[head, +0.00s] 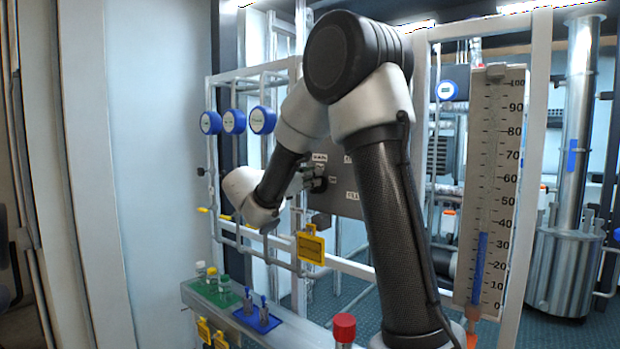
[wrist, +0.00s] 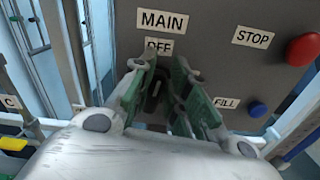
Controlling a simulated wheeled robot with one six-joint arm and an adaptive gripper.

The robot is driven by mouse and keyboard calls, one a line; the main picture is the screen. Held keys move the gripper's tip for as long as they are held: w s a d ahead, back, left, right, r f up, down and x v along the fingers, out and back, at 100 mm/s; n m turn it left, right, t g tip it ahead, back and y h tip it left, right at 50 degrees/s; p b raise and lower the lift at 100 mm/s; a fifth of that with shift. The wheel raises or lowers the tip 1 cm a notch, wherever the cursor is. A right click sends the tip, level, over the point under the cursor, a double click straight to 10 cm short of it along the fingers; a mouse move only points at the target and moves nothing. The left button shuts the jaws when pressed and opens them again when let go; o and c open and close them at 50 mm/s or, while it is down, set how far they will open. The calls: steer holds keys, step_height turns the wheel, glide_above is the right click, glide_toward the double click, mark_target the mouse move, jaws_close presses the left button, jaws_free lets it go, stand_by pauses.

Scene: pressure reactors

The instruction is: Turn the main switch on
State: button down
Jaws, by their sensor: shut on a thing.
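The main switch (wrist: 154,90) is a dark knob on a grey panel, under the labels "MAIN" and "OFF". It shows between my fingers in the wrist view and is partly hidden by them. My gripper (wrist: 160,78) has its green-padded fingers on both sides of the knob, shut on it. The knob's exact angle is hard to tell. In the head view my gripper (head: 312,182) reaches the panel from the left, at the dark switch (head: 320,185) below a small white label.
A red button (wrist: 303,49) labelled "STOP" and a blue button (wrist: 258,109) near "FILL" sit right of the switch.

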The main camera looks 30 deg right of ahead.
mark_target(324, 185)
steer(key=m, duration=0.3)
steer(key=s+m, duration=0.1)
steer(key=shift+d+f, duration=0.2)
steer(key=shift+f, duration=0.05)
steer(key=m, duration=0.4)
steer(key=shift+s+d+f, duration=0.1)
steer(key=shift+s+f, duration=0.15)
steer(key=shift+s, duration=0.05)
steer(key=m, duration=0.2)
steer(key=f+m, duration=0.1)
steer(key=m, duration=0.1)
steer(key=shift+s+d, duration=0.1)
steer(key=shift+s, duration=0.1)
steer(key=shift+s+f+m, duration=0.1)
steer(key=shift+f+m, duration=0.15)
steer(key=shift+m, duration=0.75)
steer(key=shift+f+m, duration=0.2)
steer(key=shift+m, duration=0.8)
steer(key=c, duration=1.4)
jaws_free()
